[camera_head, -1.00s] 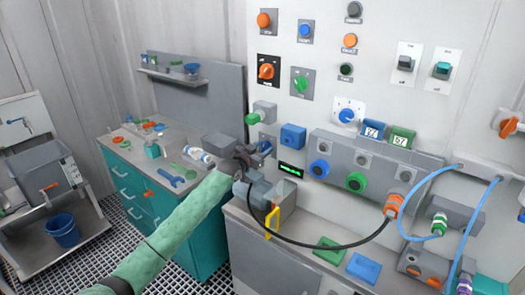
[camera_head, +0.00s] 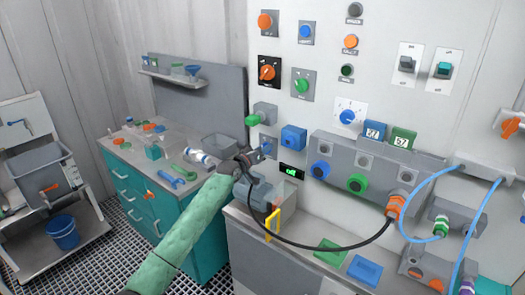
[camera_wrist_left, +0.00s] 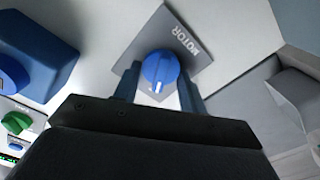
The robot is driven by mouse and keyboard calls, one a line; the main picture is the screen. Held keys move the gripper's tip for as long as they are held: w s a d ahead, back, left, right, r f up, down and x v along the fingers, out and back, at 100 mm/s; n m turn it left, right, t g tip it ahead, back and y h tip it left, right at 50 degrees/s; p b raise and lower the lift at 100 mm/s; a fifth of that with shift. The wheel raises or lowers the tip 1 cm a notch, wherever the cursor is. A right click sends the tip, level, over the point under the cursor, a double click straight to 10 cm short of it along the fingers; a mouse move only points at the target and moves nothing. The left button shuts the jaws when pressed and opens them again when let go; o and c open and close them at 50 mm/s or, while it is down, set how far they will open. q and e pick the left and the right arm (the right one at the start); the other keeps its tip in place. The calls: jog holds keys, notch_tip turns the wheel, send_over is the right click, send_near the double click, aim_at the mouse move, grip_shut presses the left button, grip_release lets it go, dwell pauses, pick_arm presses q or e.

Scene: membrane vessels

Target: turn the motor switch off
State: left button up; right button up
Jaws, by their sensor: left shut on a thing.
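The motor switch (camera_wrist_left: 160,72) is a blue round knob with a white mark, on a grey plate lettered MOTOR (camera_wrist_left: 190,42) in the left wrist view. In the head view its grey plate (camera_head: 268,142) is partly hidden behind my left gripper (camera_head: 254,155). My left gripper (camera_wrist_left: 158,85) is shut on the knob, one finger on each side. The knob's white mark points toward the gripper's palm. A small black display (camera_head: 291,171) right of the gripper shows green letters that look like "off". My right gripper is not in view.
A green valve handle (camera_head: 254,119) sits just above the gripper, and a blue box (camera_head: 293,138) is close on the right. Below are a yellow handle (camera_head: 272,224) and a black hose (camera_head: 330,247). A teal cabinet (camera_head: 150,205) stands to the left.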

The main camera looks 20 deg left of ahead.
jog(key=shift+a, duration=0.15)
pick_arm(q)
jog(key=o, duration=0.9)
jog(key=shift+o, duration=0.2)
jog(key=b+v, duration=0.2)
jog(key=v, duration=0.5)
jog(key=shift+s+a+b, duration=0.2)
jog(key=shift+s+b, duration=0.15)
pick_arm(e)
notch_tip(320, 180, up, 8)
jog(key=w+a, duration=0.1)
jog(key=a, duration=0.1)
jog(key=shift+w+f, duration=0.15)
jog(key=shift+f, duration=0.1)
pick_arm(q)
jog(key=shift+f, duration=0.1)
